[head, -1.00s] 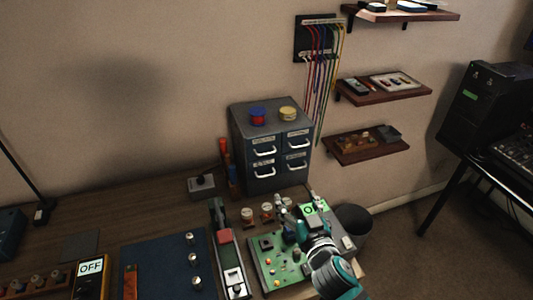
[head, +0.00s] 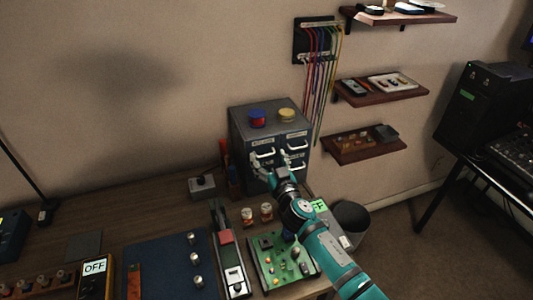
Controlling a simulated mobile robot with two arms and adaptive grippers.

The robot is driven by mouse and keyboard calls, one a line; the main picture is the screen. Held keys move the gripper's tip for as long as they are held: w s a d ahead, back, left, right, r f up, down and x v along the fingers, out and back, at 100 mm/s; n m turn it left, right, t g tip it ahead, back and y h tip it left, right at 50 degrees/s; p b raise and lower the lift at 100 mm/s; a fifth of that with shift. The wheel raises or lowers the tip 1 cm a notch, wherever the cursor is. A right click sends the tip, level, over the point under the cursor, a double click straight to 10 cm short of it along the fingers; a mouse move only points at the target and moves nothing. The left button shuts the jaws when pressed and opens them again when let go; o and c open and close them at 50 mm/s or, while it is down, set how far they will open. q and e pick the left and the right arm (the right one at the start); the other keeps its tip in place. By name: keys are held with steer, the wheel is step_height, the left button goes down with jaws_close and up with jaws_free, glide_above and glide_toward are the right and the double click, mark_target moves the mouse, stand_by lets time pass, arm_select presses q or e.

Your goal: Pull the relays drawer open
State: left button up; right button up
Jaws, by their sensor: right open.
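A dark grey cabinet (head: 270,118) with a two-by-two set of small drawers stands at the back of the bench. Each drawer has a white label and a white handle; the lettering is too small to read surely, so I cannot tell which is the relays drawer. The upper left drawer handle (head: 264,153) and upper right handle (head: 298,147) show, and all the drawers look closed. My right gripper (head: 270,160) is open in front of the left column, its fingers spread near the lower left drawer, which it largely hides. I cannot tell whether it touches a handle. My left gripper is out of view.
A red-and-blue spool (head: 257,118) and a yellow one (head: 287,115) sit on the cabinet. A green circuit board (head: 270,262), small jars (head: 266,211) and a switch box (head: 202,187) lie in front. Shelves (head: 366,146) and hanging cables (head: 319,90) are to the right.

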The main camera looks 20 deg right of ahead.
steer(key=shift+w, duration=1.2)
